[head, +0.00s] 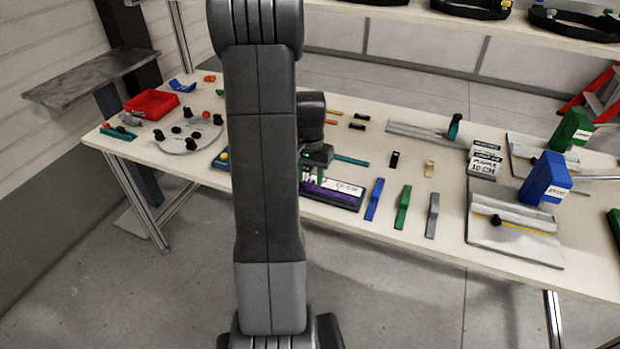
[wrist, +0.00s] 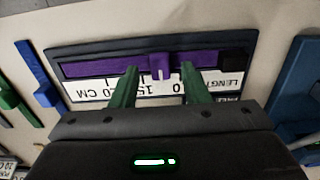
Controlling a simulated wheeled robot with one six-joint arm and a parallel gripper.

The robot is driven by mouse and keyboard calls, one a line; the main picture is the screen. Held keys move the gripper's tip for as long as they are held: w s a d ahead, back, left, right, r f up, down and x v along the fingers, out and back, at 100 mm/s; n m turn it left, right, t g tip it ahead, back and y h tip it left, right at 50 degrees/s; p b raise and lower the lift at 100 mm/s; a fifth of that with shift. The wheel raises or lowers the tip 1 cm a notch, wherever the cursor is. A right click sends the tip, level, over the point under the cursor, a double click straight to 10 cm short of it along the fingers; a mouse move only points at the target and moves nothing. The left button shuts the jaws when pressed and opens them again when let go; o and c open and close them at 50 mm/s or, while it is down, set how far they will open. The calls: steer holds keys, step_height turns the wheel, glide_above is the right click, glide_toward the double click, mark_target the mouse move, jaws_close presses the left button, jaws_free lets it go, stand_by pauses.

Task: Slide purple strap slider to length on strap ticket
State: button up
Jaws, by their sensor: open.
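The purple strap (wrist: 105,66) lies along a dark board (wrist: 60,52) with a printed white length scale, upside down in the wrist view. The purple slider (wrist: 160,68) sits on the strap right of its middle there. My gripper (wrist: 160,68) is open, its green fingers on either side of the slider with gaps to both; I cannot tell the fingertips' height. In the head view my arm partly hides the board (head: 352,204) and strap (head: 330,190). The ticket (head: 484,162) stands at the right and appears to read purple, 10 cm.
Blue (head: 375,200), green (head: 403,207) and grey (head: 433,215) straps lie right of the board. A blue box (head: 546,178) stands near a grey fixture (head: 512,230). A red bin (head: 151,103) is at the left. Bare table lies between several small parts.

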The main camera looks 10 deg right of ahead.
steer(key=shift+f, duration=0.65)
jaws_close()
steer(key=shift+w+a, duration=0.75)
steer(key=shift+a, duration=0.35)
jaws_free()
steer(key=shift+r, duration=0.1)
